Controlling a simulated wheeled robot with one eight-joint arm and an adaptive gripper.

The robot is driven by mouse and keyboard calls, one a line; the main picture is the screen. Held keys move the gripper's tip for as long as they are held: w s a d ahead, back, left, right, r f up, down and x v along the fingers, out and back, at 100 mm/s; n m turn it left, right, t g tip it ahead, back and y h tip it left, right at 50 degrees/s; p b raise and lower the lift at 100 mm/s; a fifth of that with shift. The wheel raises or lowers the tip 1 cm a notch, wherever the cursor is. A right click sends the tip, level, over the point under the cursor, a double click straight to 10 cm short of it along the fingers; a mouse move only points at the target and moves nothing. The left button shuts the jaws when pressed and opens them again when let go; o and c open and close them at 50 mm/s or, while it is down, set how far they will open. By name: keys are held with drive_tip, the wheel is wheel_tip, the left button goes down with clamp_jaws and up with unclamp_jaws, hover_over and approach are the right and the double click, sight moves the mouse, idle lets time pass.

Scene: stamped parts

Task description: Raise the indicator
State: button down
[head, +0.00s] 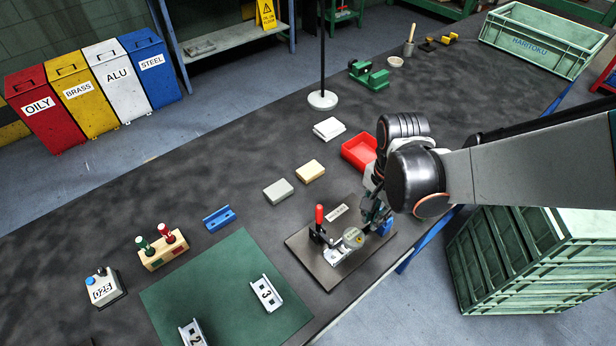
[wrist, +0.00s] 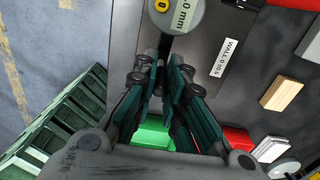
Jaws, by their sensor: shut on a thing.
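The indicator (head: 353,237) is a small round dial with a pale face and a yellow patch. It stands over the dark base plate (head: 309,266), beside a bright metal part (head: 337,254) and a red-handled clamp (head: 320,216). In the wrist view the dial (wrist: 180,13) shows at the top edge, with a dark stem running down to my fingertips. My gripper (head: 377,213) reaches in from the right, beside the indicator. Its fingertips (wrist: 165,62) are close together, shut on the indicator's stem. The exact contact is partly hidden by the fingers.
A blue block (head: 387,226) is right behind my gripper. A label plate (head: 339,211) lies on the base plate. A red tray (head: 359,151) and tan block (head: 310,171) lie beyond. The green mat (head: 225,285) holds numbered metal parts. Green crates (head: 520,260) stand below the bench edge.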

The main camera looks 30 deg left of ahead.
drive_tip(key=shift+w+d+r, duration=0.2)
drive_tip(key=shift+w+r, duration=0.15)
drive_tip(key=shift+w, duration=0.4)
drive_tip(key=shift+w+d+r, duration=0.15)
drive_tip(key=shift+w+r, duration=0.05)
drive_tip(key=shift+w, duration=0.1)
drive_tip(key=shift+w+d, duration=0.15)
drive_tip(key=shift+w, duration=0.15)
drive_tip(key=shift+w+d, duration=0.25)
drive_tip(key=shift+w, duration=0.25)
drive_tip(key=shift+w+d, duration=0.2)
drive_tip(key=shift+w, duration=0.25)
drive_tip(key=w, duration=0.1)
drive_tip(key=w+d+f+b, duration=0.1)
drive_tip(key=w+f+b, duration=0.1)
drive_tip(key=w, duration=0.1)
drive_tip(key=shift+d+f, duration=0.15)
drive_tip(key=shift+d, duration=0.15)
idle(0.3)
